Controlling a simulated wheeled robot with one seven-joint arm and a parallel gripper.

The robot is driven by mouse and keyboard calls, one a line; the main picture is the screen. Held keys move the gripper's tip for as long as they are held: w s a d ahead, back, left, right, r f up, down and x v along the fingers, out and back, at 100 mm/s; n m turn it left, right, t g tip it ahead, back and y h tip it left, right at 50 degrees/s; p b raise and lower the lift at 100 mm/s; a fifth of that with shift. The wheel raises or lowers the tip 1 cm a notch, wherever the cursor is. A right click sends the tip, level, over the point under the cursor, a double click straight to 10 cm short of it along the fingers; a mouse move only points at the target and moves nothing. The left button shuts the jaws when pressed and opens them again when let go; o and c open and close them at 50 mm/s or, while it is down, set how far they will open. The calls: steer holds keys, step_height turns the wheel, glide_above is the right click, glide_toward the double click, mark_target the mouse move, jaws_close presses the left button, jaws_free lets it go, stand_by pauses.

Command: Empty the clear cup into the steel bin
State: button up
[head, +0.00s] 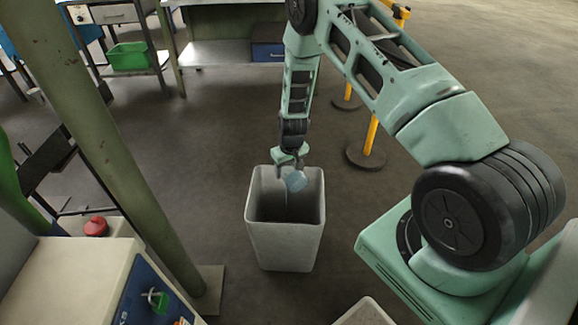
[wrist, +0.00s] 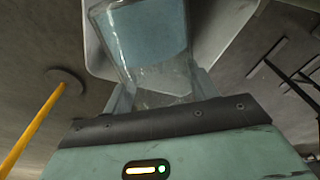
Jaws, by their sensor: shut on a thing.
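My gripper (head: 291,163) is shut on the clear cup (head: 297,181), which hangs tilted over the mouth of the steel bin (head: 284,247). The bin is a tall, light grey, open-topped container standing on the floor. A thin pale-blue streak runs down from the cup inside the bin's opening. In the wrist view the clear cup (wrist: 140,72) sits between the fingers of my gripper (wrist: 160,92), with pale blue contents showing in it. The bin's pale wall (wrist: 222,35) shows behind the cup. The bin's floor is hidden.
Yellow barrier posts (head: 371,137) stand behind the bin to the right. A workbench (head: 225,52) is at the back. Another pale container's edge (head: 363,312) shows at the bottom.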

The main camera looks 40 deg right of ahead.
steer(key=shift+w+g+b, duration=0.2)
steer(key=shift+w+g, duration=0.1)
steer(key=shift+g, duration=0.45)
steer(key=shift+w+g+b, duration=0.2)
steer(key=shift+w+g, duration=0.05)
steer(key=shift+g, duration=0.8)
steer(key=shift+r, duration=0.1)
steer(key=shift+w+b, duration=0.1)
steer(key=shift+b, duration=0.25)
steer(key=shift+w+g, duration=0.1)
steer(key=shift+g, duration=0.2)
steer(key=shift+w+g+b, duration=0.1)
steer(key=shift+g+b, duration=0.2)
steer(key=shift+b, duration=0.25)
steer(key=shift+d+g+y, duration=0.1)
steer(key=shift+g+y, duration=0.2)
steer(key=shift+w+f+g+b, duration=0.15)
steer(key=shift+f+g+b, duration=0.15)
steer(key=shift+b, duration=0.55)
steer(key=shift+w+r+g+b, duration=0.15)
steer(key=shift+r+g+b, duration=0.05)
steer(key=shift+g+b, duration=0.5)
